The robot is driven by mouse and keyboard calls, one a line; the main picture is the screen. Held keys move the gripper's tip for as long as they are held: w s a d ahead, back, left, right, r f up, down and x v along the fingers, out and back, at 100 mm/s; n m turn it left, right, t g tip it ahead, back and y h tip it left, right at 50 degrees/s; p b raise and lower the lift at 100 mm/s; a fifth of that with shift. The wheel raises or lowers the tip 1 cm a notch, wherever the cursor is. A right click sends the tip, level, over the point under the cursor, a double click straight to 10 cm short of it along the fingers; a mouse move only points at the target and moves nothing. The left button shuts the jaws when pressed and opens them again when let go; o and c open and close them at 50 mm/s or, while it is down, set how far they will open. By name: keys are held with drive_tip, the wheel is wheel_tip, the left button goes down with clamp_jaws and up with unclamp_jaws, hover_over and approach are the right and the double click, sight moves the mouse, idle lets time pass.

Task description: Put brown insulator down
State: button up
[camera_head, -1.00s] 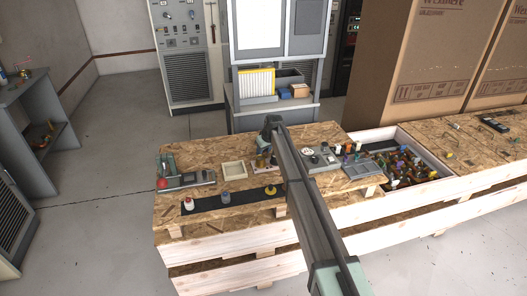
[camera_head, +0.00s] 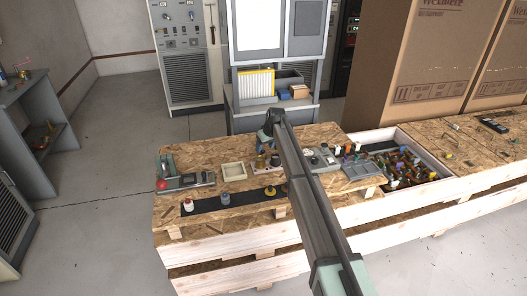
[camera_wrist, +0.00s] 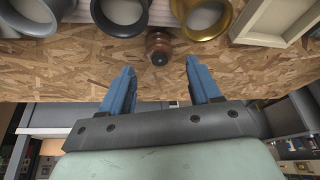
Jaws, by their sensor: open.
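The brown insulator (camera_wrist: 158,47) stands upright on the chipboard top (camera_wrist: 60,75) in the wrist view, just beyond and between my fingertips. My gripper (camera_wrist: 160,70) is open, its two blue fingers apart with nothing between them. In the head view my gripper (camera_head: 266,133) hangs over the back edge of the crate top, behind a small cluster of metal pieces; I cannot make out the brown insulator clearly there.
A cream tray (camera_head: 233,171) lies to the left. A box of parts (camera_head: 445,174) is right.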

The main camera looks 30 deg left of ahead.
drive_tip(key=v, duration=0.6)
drive_tip(key=shift+r, duration=0.3)
drive_tip(key=shift+s+d+r, duration=0.1)
drive_tip(key=shift+d+r, duration=0.2)
drive_tip(key=shift+r, duration=0.05)
drive_tip(key=shift+c, duration=1.1)
